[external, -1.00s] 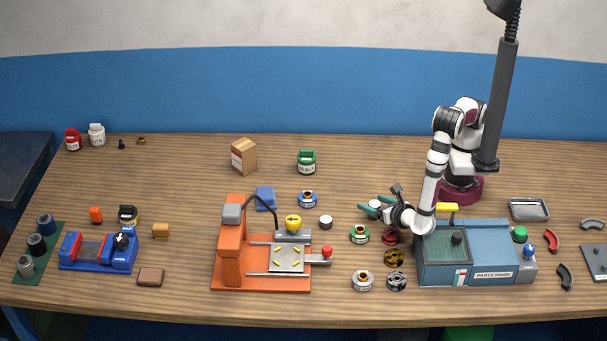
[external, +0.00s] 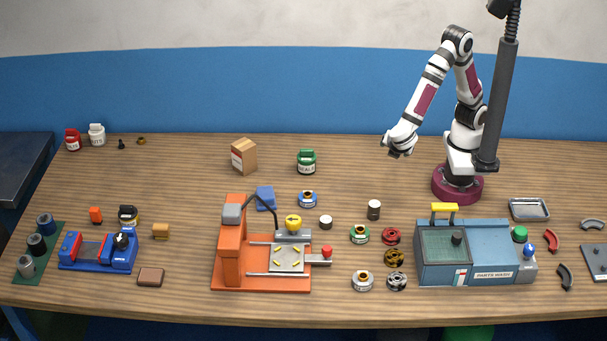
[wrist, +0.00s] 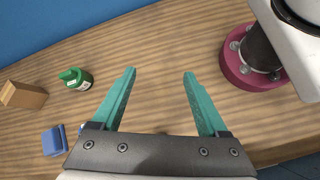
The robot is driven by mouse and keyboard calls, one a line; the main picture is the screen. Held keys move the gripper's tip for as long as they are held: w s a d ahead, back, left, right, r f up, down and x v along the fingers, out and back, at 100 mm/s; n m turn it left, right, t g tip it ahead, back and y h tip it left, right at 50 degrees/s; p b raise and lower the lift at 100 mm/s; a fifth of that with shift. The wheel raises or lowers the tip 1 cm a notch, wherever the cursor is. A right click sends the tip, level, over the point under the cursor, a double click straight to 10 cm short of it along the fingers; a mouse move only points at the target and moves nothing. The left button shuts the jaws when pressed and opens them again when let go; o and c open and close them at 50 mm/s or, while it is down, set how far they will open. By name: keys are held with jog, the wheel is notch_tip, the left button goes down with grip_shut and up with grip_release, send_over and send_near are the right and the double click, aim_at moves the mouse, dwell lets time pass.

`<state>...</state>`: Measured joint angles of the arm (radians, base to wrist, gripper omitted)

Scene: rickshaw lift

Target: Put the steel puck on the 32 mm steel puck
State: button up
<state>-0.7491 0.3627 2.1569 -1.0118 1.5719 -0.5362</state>
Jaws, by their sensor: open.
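A dark-sided cylinder with a pale top (external: 374,210) stands upright on the table left of my base. It is taller than a single puck and looks like one puck on another, but the seam is too small to make out. A shorter pale-topped puck (external: 325,222) stands alone to its left, beside the orange press. I cannot read the size of either. My gripper (external: 397,149) is raised well above the table, behind and apart from the cylinder. In the wrist view its teal fingers (wrist: 160,75) are spread with nothing between them. No puck is visible there.
Several ring-shaped parts (external: 391,236) stand in front of the cylinder, left of the parts washer (external: 480,255). The orange press (external: 232,255) is at centre. A green jar (external: 306,161) and cardboard box (external: 243,156) stand behind. The table between jar and my base is clear.

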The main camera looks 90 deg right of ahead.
jog(key=s+d+r+m+y, duration=0.1)
jog(key=s+r+m+y, duration=0.1)
jog(key=s+m+y, duration=0.3)
jog(key=s+d+r+m+y, duration=0.1)
jog(key=s+r+m+y, duration=0.2)
jog(key=m, duration=1)
jog(key=s+y, duration=0.1)
jog(key=y, duration=0.2)
jog(key=shift+s+m, duration=0.4)
jog(key=shift+r, duration=0.1)
